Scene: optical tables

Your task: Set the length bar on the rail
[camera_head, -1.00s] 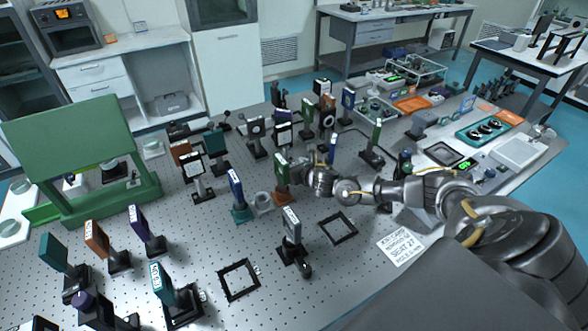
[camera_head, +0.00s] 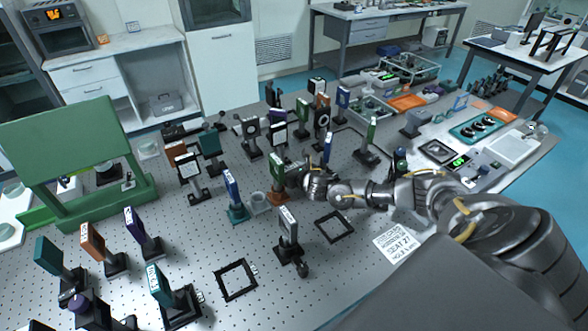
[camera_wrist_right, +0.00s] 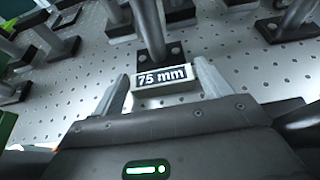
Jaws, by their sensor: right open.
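A small pale bar labelled "75 mm" (camera_wrist_right: 165,77) shows in the right wrist view, directly in front of a dark post foot. It lies between the two fingers of my right gripper (camera_wrist_right: 163,74). The fingers are open on either side of it, with gaps showing. In the head view my right gripper (camera_head: 294,181) is low among the posts, beside a green plate on an orange base (camera_head: 277,168). The bar is hidden or too small to make out there. I cannot clearly identify the rail in either view. My left gripper is not in view.
Many upright plates on posts crowd the perforated table, including a blue one (camera_head: 232,185) and a grey one (camera_head: 288,227). Black square frames (camera_head: 236,281) lie flat in front. A green stand (camera_head: 65,150) is at the left. A paper card (camera_head: 398,243) lies near the front edge.

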